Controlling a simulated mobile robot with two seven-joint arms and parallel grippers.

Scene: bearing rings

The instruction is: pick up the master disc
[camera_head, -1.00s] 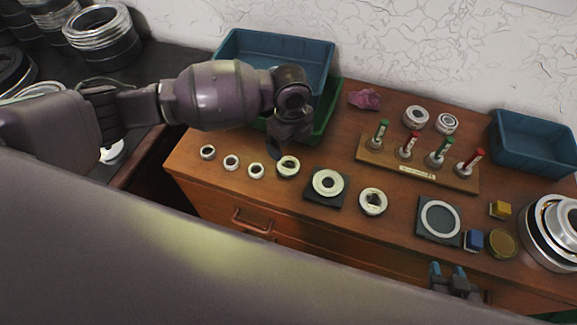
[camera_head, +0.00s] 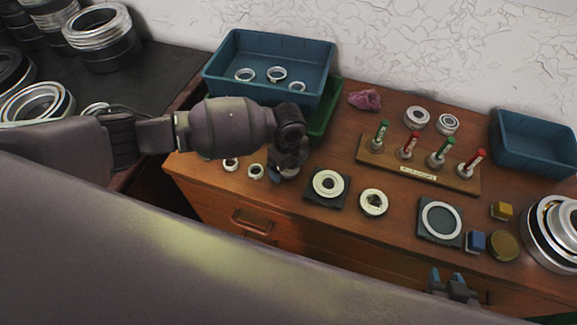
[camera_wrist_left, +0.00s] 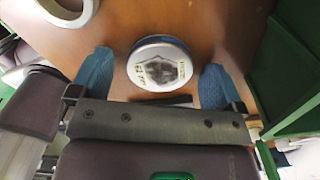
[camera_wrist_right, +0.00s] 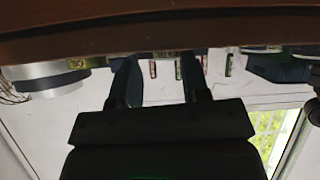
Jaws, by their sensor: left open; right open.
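The master disc (camera_wrist_left: 160,64), a round metal-rimmed disc with a dark printed mark and a blue edge, lies on the wooden bench top. My left gripper (camera_wrist_left: 157,78) is open with its blue fingers on either side of the disc, apart from it.
A ring on a dark pad (camera_head: 328,184) and another marked disc (camera_head: 373,202) lie right. Behind stand a blue bin (camera_head: 250,105) holding rings, a green bin (camera_head: 327,118) and a gauge rack (camera_head: 420,174).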

